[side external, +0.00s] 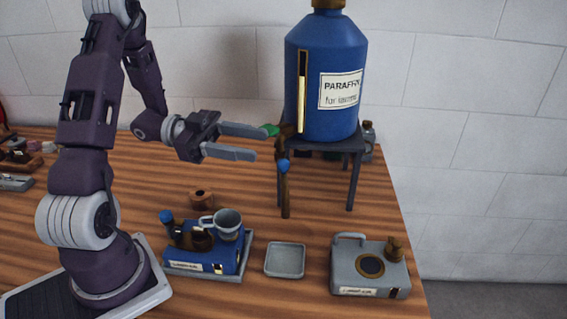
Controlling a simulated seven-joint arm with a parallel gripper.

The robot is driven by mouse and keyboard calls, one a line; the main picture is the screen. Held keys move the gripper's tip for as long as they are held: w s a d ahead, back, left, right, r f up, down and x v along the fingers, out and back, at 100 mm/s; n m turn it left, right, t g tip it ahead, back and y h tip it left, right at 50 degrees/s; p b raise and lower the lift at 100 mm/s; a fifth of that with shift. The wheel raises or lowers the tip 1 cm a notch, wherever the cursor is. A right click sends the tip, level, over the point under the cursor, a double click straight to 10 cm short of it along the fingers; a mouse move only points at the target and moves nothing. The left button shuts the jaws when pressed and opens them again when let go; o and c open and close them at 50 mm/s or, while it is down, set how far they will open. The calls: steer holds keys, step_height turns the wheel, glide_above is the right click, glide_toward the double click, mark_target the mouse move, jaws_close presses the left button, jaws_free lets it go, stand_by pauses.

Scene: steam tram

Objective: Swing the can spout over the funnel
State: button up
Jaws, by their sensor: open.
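The large blue paraffin can (326,85) stands on a dark four-legged stand (355,170). Its brown spout (286,195) hangs down at the can's front left, with a blue knob (284,166) on it. A green piece (270,130) shows near the can's lower left, by my upper fingertip. My gripper (259,142) is open and empty, with its fingers pointing right towards the can's fittings. I cannot tell whether it touches them. A grey cup-shaped funnel (228,223) sits on the blue box (205,258), to the left of and below the spout's end.
A grey square tray (285,260) lies right of the blue box. A grey tank (370,268) with a handle and brown cap stands near the table's right edge. A small brown pot (201,199) is behind the blue box. Small items lie at far left.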

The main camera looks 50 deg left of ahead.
mark_target(283, 171)
steer(key=w+d+f, duration=0.1)
steer(key=d, duration=0.1)
steer(key=w+d+f, duration=0.1)
steer(key=d, duration=0.1)
steer(key=w+d+f, duration=0.1)
steer(key=w+d, duration=0.1)
steer(key=shift+f, duration=0.2)
steer(key=shift+c, duration=0.3)
jaws_close()
steer(key=shift+a, duration=0.1)
stand_by(1.0)
